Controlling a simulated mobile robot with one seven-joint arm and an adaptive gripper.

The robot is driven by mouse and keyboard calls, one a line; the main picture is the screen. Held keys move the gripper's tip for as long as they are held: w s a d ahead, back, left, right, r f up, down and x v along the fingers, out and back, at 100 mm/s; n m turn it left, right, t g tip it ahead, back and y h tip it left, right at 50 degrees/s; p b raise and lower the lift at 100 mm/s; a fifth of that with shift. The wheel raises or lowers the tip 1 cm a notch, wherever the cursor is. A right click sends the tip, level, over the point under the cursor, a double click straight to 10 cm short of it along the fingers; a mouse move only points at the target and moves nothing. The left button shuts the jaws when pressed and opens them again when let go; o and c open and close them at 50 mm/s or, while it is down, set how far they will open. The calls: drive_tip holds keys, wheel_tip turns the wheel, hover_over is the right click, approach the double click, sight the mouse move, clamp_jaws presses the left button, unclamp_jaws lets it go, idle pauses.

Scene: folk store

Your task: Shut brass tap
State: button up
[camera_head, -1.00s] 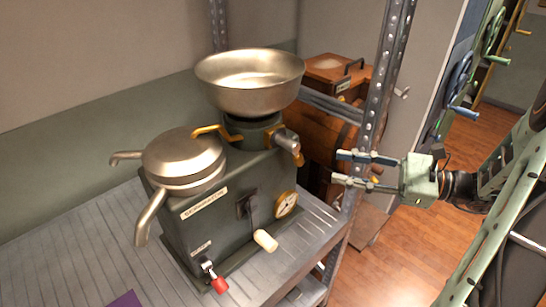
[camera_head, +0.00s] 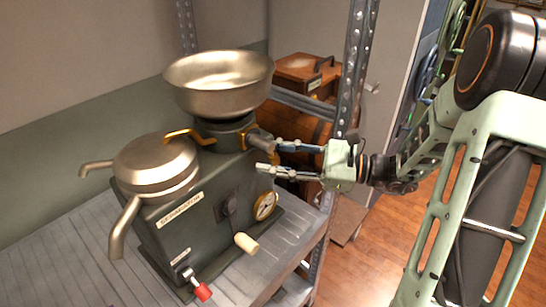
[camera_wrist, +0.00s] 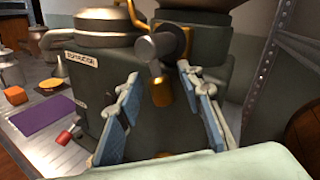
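The brass tap (camera_head: 190,136) sits on the grey-green separator machine, just under its wide metal bowl, with a brass spout reaching left. A grey barrel (camera_head: 261,138) projects from its right side. In the wrist view the tap's brass pipe (camera_wrist: 136,16) shows behind the grey barrel, and a short brass-ended handle (camera_wrist: 161,92) hangs down from it. My gripper (camera_head: 268,157) is open, its blue-padded fingers pointing at the barrel. In the wrist view my gripper (camera_wrist: 158,82) has one finger either side of the handle, apparently without gripping it. In the head view the fingers hide the handle.
The separator (camera_head: 190,222) stands on a metal shelf (camera_head: 60,262), with a white-ended crank (camera_head: 245,242), a dial (camera_head: 265,205) and a red-knobbed lever (camera_head: 203,292) on its front. A perforated steel post (camera_head: 352,70) rises behind my gripper. A purple sheet (camera_wrist: 40,115) lies on the shelf.

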clamp_jaws()
idle(0.4)
drive_tip(key=n+h, duration=0.2)
drive_tip(key=n, duration=0.1)
drive_tip(key=shift+w+d+r, duration=0.4)
drive_tip(key=n, duration=0.1)
drive_tip(key=h, duration=0.1)
drive_tip(key=n, duration=0.1)
drive_tip(key=shift+w+d+r+n+h, duration=0.3)
drive_tip(key=shift+r, duration=0.05)
drive_tip(key=shift+w+d+r+n+t+h+b, duration=0.15)
drive_tip(key=shift+r+n+t+h+b, duration=0.4)
drive_tip(key=shift+n+h+b, duration=0.7)
drive_tip(key=shift+w+d+r+n+t+h+b, duration=0.1)
drive_tip(key=shift+r+n+t+h+b, duration=0.5)
drive_tip(key=shift+b, duration=1.1)
drive_tip(key=shift+r+n, duration=0.15)
drive_tip(key=shift+n, duration=0.2)
